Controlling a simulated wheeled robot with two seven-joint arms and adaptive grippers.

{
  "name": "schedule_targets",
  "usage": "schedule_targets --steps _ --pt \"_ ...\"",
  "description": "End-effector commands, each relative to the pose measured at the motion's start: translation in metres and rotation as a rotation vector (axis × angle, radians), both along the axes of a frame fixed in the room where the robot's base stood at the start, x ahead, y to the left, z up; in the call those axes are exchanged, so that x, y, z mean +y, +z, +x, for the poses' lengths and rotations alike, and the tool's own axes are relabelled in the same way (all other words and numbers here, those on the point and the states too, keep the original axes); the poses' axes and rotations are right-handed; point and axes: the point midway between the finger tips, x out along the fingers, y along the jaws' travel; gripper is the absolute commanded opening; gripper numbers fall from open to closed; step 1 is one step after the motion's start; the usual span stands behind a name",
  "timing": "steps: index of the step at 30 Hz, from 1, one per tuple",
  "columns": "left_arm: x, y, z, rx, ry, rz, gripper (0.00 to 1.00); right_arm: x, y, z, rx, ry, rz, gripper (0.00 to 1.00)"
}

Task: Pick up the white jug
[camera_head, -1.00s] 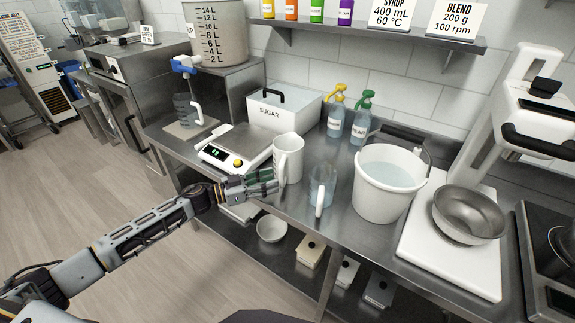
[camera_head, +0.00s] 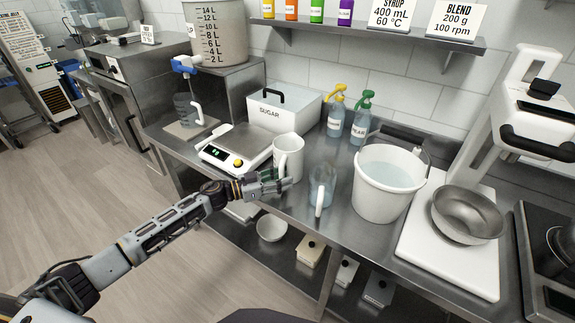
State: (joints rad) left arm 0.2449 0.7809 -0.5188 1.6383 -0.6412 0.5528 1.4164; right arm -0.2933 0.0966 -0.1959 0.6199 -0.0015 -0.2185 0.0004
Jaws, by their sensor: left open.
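The white jug (camera_head: 290,150) stands upright on the steel counter, just right of the scale. Its handle faces toward me, on the lower left side. My left gripper (camera_head: 284,186) is open at the counter's front edge, right in front of the jug's lower part and handle. Its fingertips overlap the jug's base in the view; I cannot tell whether they touch it. My right gripper is not in view.
A clear jug (camera_head: 323,185) stands close on the right, then a white bucket (camera_head: 386,192). The scale (camera_head: 233,148) and sugar bin (camera_head: 282,107) are left and behind. Syrup bottles (camera_head: 336,113) stand behind. A lower shelf holds a bowl (camera_head: 271,229).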

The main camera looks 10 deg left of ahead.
Motion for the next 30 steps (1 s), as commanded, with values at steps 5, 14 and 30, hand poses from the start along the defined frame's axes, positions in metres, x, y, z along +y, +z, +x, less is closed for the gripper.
schedule_targets --steps 5,14,30 --pt "0.0002 0.0001 -0.0001 0.0 0.0 0.0 0.41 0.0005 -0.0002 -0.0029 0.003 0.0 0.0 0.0" --pt "0.0003 0.0001 -0.0001 -0.001 0.0 0.001 0.04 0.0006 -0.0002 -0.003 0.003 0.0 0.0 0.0" --pt "0.0003 0.003 0.0003 -0.003 0.0 0.0 0.0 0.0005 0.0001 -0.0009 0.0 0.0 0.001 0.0"
